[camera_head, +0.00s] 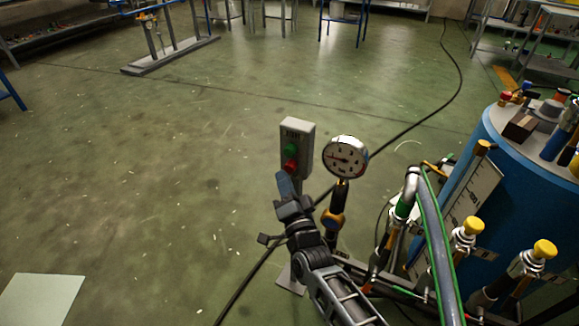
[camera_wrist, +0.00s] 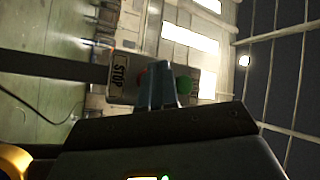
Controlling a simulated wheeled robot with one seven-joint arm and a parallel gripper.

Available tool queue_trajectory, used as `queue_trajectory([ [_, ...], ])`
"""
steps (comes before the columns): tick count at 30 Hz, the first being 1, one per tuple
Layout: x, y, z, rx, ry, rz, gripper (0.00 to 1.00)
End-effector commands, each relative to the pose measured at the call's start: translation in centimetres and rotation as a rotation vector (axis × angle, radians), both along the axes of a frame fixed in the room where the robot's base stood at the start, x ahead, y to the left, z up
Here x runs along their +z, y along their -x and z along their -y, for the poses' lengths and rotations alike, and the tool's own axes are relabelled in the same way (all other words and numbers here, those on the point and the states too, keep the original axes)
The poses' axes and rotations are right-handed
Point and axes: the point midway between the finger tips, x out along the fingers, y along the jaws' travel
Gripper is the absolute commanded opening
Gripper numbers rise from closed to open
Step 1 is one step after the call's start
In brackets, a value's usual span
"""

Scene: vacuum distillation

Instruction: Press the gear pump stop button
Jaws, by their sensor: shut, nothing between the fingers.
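The grey button box (camera_head: 297,138) stands on a post in the middle of the head view. It carries a green button (camera_head: 291,150) above a red button (camera_head: 290,166). In the wrist view the box (camera_wrist: 120,92) lies sideways with a STOP label (camera_wrist: 118,75), the red button (camera_wrist: 142,78) and the green button (camera_wrist: 184,84). My gripper (camera_head: 284,180) is shut and empty, its blue fingertips just below the red button in the head view. In the wrist view the fingertips (camera_wrist: 158,75) overlap the gap between the buttons and partly hide the red one. I cannot tell whether they touch it.
A round pressure gauge (camera_head: 345,156) stands close to the right of the box. A blue tank (camera_head: 490,200) with pipes and yellow-capped valves (camera_head: 544,249) fills the right side. A black cable (camera_head: 420,122) crosses the floor. The floor at left is mostly clear.

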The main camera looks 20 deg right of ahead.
Motion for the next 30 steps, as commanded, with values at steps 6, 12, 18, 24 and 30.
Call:
queue_trajectory([
  [6,0.00,0.00,0.00,0.000,0.000,0.000,0.00],
  [12,-0.04,-0.05,0.05,0.000,0.000,0.000,0.00],
  [18,-0.16,-0.46,0.45,-0.001,-0.001,0.001,0.00],
  [24,0.05,-0.65,0.64,0.000,-0.001,0.000,0.00],
  [30,0.07,-0.65,0.66,-0.001,0.000,0.001,0.00],
])
